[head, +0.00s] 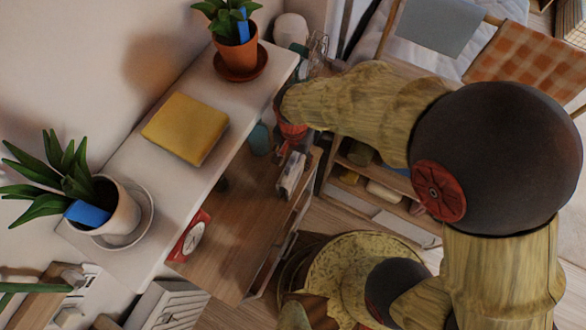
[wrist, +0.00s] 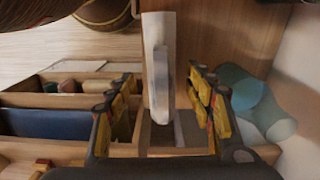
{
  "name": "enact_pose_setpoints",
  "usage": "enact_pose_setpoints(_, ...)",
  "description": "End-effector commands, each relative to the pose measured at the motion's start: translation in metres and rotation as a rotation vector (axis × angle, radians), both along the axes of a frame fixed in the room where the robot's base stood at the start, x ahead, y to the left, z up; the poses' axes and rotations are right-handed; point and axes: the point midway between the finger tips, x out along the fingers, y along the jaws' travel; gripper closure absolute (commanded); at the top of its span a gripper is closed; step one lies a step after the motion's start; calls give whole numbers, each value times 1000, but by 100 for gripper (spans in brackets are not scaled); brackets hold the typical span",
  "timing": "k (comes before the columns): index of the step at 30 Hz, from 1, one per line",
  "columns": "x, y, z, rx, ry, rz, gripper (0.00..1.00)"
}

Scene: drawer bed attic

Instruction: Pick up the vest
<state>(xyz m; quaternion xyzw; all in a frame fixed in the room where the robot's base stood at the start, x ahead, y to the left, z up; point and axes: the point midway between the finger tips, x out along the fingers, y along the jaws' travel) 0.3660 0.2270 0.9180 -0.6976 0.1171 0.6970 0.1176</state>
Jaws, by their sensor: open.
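I cannot identify a vest for certain in either view. A yellow folded, flat item (head: 186,128), cloth or book, lies on the white shelf (head: 120,165) in the head view. My gripper (wrist: 160,88) is open in the wrist view, its yellow-and-black fingers apart. A narrow white object with a grey raised part (wrist: 158,70) shows between the fingers; I cannot tell if they touch it. In the head view my gripper (head: 288,143) is small and partly hidden by my arm, right of the shelf, above the wooden surface and away from the yellow item.
Potted plants (head: 118,212) (head: 237,58) stand at both shelf ends. A red scale or clock (head: 190,237) sits below the shelf. A grey cloth (head: 440,25) and an orange checked cloth (head: 528,62) hang at upper right. A translucent blue cup (wrist: 250,100) is right of the fingers.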

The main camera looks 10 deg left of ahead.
Motion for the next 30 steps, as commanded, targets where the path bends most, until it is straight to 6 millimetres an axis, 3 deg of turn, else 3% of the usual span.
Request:
enact_pose_setpoints(6,1,1,-34,-1,3,0,47)
enact_pose_setpoints(14,2,2,-37,-1,1,0,47)
enact_pose_setpoints(30,2,1,-36,-1,1,1,77)
